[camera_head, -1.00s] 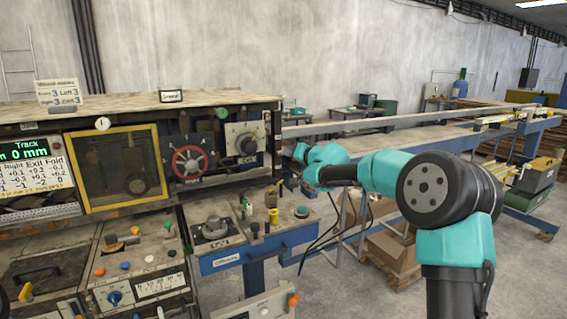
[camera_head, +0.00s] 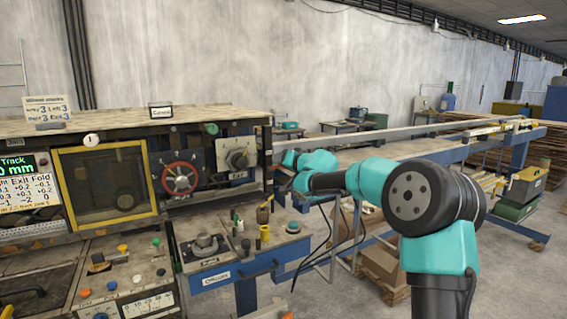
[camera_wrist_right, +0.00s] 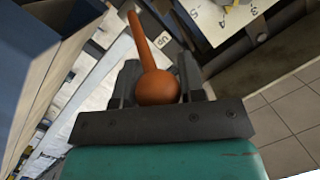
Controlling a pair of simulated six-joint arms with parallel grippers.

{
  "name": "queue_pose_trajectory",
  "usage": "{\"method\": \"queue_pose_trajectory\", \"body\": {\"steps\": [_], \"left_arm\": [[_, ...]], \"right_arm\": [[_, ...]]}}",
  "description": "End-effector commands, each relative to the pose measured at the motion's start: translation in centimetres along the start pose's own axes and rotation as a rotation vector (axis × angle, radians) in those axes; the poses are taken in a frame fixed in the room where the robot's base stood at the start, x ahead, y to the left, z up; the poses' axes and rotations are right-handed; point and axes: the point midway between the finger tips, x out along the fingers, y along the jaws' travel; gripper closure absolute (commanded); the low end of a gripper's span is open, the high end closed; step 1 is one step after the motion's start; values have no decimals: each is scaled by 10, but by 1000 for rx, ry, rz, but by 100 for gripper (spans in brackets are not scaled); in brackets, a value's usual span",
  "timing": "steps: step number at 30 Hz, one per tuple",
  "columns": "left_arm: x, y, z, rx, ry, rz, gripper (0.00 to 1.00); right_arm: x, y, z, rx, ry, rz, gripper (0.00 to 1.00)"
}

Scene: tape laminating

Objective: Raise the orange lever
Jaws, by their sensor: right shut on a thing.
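The orange lever (camera_wrist_right: 157,87) fills the middle of the right wrist view, a round ball knob with a tapering shaft running up and to the left. My right gripper (camera_wrist_right: 163,76) is shut on its knob, with a dark finger on either side. A white label reading "Up" stands beside the shaft. In the head view my right arm (camera_head: 420,195) reaches left to the right end of the machine; its fingertips and the lever are too small or hidden to make out there. My left gripper is not in view.
The machine's front carries a red handwheel (camera_head: 180,178), a grey dial (camera_head: 238,159) and a yellow-framed window (camera_head: 108,183).

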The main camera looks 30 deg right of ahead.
Motion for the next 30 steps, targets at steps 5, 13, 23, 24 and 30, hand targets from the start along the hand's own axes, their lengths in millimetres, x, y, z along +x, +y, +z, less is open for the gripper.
{"method": "queue_pose_trajectory", "body": {"steps": [5, 13, 23, 24, 30], "left_arm": [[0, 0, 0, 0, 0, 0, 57], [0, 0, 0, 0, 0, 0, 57], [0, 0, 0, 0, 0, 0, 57], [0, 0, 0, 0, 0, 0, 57], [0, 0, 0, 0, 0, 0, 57]], "right_arm": [[2, -7, 0, -3, 1, -14, 100], [2, -6, 1, -3, 0, -14, 100], [2, -6, 2, -2, -2, -12, 47], [2, -5, 2, -2, -2, -11, 43], [2, -6, 2, -2, -2, -12, 41]]}}
